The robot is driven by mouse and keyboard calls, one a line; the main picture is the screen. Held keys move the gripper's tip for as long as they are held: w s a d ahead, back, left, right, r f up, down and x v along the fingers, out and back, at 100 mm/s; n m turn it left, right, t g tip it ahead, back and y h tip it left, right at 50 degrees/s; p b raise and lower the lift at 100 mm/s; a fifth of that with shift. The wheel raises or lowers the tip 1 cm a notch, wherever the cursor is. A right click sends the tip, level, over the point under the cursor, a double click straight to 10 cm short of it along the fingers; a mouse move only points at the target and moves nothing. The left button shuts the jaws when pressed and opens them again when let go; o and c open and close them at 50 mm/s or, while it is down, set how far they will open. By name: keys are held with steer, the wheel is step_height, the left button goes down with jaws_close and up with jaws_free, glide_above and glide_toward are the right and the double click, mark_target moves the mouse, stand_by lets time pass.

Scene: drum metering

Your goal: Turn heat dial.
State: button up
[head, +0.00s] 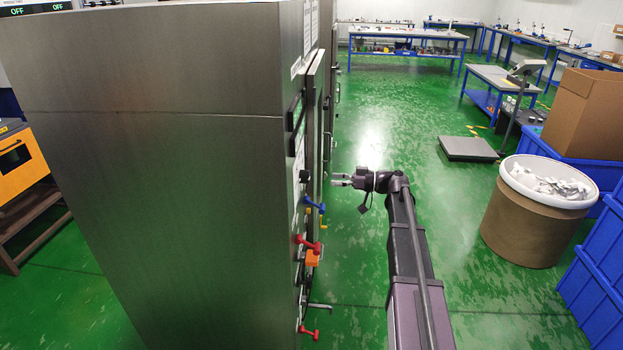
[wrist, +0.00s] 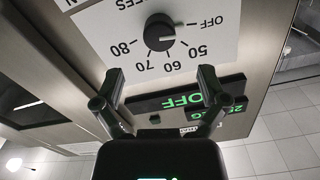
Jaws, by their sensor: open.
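The heat dial (wrist: 159,31) is a round black knob on a white scale plate in the wrist view. The plate appears upside down, marked OFF, 50, 60, 70 and 80. The knob's pale pointer line lies toward the right, near the gap between OFF and 50. My gripper (wrist: 160,77) is open, its two fingers spread below the dial in that picture, with nothing between them. In the head view my gripper (head: 338,180) is close to the front of the tall steel cabinet (head: 190,180). The dial cannot be made out clearly there.
A dark display with green OFF (wrist: 185,100) sits beside the dial plate. Red lever handles (head: 308,243), a blue lever (head: 314,205) and an orange block (head: 312,258) stick out from the cabinet front below my gripper. A brown drum (head: 530,225) stands right; green floor lies clear between.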

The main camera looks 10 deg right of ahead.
mark_target(305, 177)
steer(key=shift+x, duration=3.95)
steer(key=c, duration=1.1)
steer(key=shift+c, duration=0.2)
